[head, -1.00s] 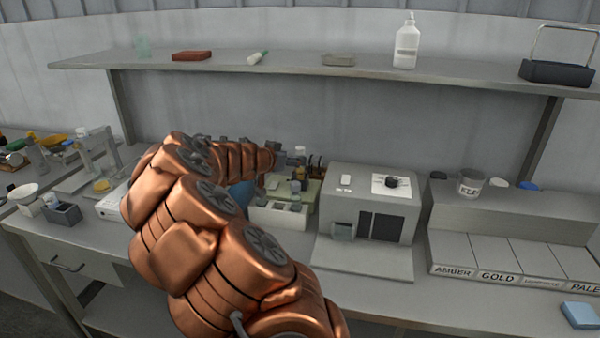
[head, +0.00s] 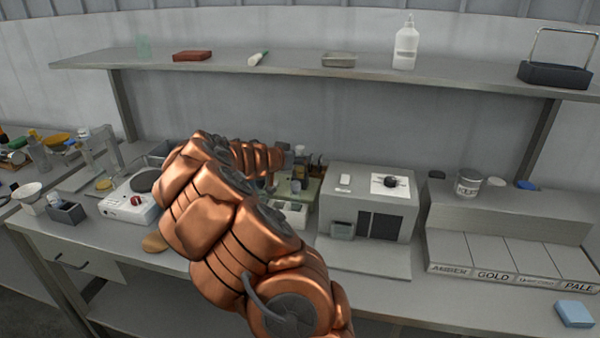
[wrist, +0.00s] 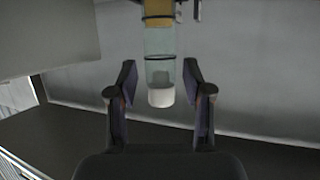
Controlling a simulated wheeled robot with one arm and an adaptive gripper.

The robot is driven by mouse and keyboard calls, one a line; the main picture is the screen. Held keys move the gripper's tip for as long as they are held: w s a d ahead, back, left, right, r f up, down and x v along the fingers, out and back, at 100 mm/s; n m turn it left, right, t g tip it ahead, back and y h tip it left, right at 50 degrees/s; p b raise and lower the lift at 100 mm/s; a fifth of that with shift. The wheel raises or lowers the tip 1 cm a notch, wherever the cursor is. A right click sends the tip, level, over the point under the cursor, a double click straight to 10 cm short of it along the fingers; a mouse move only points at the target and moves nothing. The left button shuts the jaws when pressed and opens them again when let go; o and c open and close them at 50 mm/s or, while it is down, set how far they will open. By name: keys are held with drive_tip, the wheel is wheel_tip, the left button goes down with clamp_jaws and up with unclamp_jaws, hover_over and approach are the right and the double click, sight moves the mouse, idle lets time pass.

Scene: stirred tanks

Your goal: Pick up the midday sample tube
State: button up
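In the wrist view a clear sample tube (wrist: 160,48) with a white cap, dark bands and amber contents stands between the fingers of my gripper (wrist: 159,72). The cap end is nearest my palm. The fingers are open, with a gap on both sides of the tube. I see no label that tells whether it is the midday one. In the head view my copper arm reaches over the bench, and its gripper end is small and partly hidden near the greenish rack (head: 311,188).
A grey boxy instrument (head: 343,206) stands right of the rack. Labelled bins, AMBER to PALE (head: 580,286), stand at the far right. A hotplate (head: 127,207) is left of my arm. A shelf (head: 300,70) with a white bottle (head: 405,48) runs above.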

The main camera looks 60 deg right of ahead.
clamp_jaws()
drive_tip(key=shift+r, duration=0.1)
idle(0.4)
